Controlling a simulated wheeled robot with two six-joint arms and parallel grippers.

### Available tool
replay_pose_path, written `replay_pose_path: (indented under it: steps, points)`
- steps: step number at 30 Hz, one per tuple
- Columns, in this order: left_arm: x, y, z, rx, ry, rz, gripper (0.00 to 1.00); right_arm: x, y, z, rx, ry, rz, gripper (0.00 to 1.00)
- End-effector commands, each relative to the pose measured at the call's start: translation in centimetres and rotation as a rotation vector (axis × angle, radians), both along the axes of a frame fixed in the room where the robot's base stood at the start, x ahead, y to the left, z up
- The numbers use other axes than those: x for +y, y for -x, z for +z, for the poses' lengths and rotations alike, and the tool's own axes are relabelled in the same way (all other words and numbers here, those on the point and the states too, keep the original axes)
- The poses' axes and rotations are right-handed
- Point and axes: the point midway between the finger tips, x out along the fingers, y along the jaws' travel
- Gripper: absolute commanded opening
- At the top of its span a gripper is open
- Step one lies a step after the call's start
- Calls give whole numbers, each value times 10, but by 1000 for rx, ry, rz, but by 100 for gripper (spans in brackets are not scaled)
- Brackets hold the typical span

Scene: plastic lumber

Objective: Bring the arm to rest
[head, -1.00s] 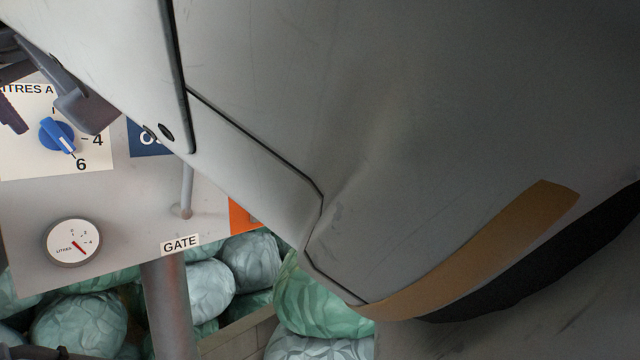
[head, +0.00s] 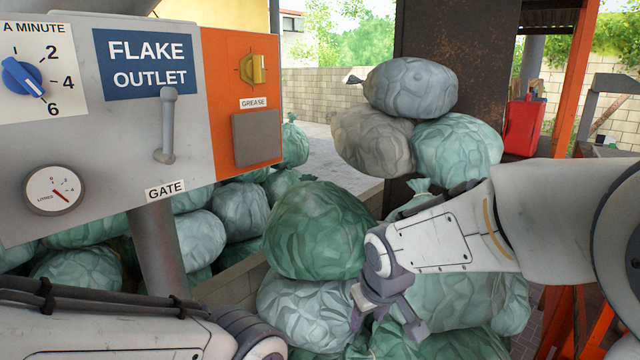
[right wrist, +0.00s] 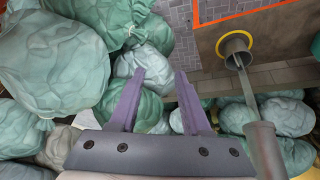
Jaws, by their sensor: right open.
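My right arm reaches in from the right in the head view. Its gripper (head: 388,322) hangs in front of the stacked green bags (head: 318,230), pointing down with its fingers apart and nothing between them. In the right wrist view the same gripper (right wrist: 160,95) shows two purple fingers spread apart and empty, with bags beyond them. My left arm shows along the bottom left of the head view; its gripper is out of the picture.
A grey control panel (head: 110,120) stands at the left with a blue knob (head: 22,76), a gauge (head: 53,189) and a GATE lever (head: 166,125). An orange panel (head: 240,70) adjoins it. A pipe (right wrist: 264,148) stands at right in the wrist view. Bags crowd the middle.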

Motion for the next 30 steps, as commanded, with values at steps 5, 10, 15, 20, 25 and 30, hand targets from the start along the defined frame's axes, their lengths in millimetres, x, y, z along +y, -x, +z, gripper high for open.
replay_pose_path:
  steps: [5, 10, 15, 20, 25, 30]
  points:
    - [0, 0, 0, 0, 0, 0, 50, -45, 34, -37, 77, -32, -147, 48]
    - [0, 0, 0, 0, 0, 0, 50, -73, 63, -60, 125, -58, -257, 48]
    - [0, 0, 0, 0, 0, 0, 50, -91, 89, -78, 163, -78, -349, 48]
    - [0, 0, -11, 0, 0, 0, 50, -87, 104, -92, 185, -86, -353, 48]
    - [0, 0, -28, 0, 0, 2, 50, -61, 115, -101, 212, -80, -269, 48]
    - [0, 0, -51, 0, 0, 3, 50, -32, 134, -113, 246, -69, -162, 48]
